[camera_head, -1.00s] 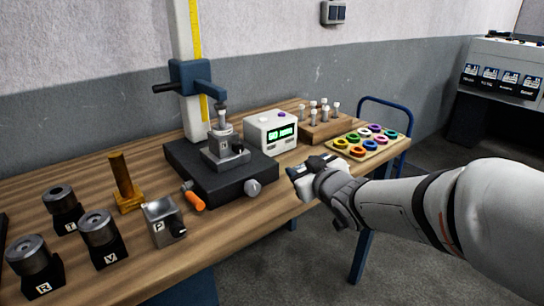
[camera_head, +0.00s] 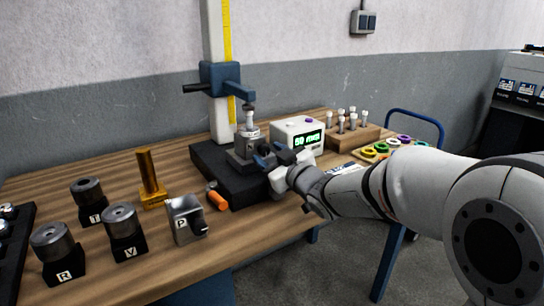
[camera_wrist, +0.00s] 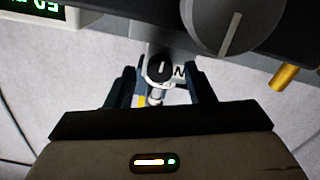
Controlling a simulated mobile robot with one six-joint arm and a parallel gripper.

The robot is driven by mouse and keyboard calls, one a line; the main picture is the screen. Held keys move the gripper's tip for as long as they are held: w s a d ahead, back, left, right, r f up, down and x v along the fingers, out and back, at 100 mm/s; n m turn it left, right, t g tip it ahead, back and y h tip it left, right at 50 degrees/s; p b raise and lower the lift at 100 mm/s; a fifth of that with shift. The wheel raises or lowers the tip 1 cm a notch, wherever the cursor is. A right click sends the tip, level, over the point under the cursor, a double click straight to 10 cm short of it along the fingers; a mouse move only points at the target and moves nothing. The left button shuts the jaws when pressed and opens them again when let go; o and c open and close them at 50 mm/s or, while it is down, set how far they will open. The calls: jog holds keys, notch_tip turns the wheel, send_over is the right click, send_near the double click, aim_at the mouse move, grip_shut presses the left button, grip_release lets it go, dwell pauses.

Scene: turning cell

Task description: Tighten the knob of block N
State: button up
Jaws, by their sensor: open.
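Block N (camera_head: 240,161) is a grey metal block on the black base of the measuring stand, with a cylindrical part standing in it. My gripper (camera_head: 267,158) is at its right front side in the head view and hides part of it. In the wrist view, the white label N (camera_wrist: 180,73) and a small dark round knob with a light mark (camera_wrist: 160,69) show between the fingers. My gripper (camera_wrist: 158,80) is open, one finger on each side of the knob. I cannot tell whether a finger touches it.
A large grey knob (camera_wrist: 232,22) is close to the fingers in the wrist view. The display box (camera_head: 297,134) stands right of the stand. An orange-handled tool (camera_head: 217,198), block P (camera_head: 186,220), a brass post (camera_head: 150,180) and blocks T, V (camera_head: 123,233) and R are at left.

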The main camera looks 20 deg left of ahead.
jog(key=shift+c, duration=0.2)
jog(key=c, duration=0.9)
jog(key=shift+m, duration=0.6)
jog(key=shift+c, duration=0.2)
jog(key=o, duration=1)
jog(key=shift+d, duration=0.1)
jog(key=v, duration=0.7)
jog(key=shift+s+d+p, duration=0.2)
jog(key=shift+s+p, duration=0.1)
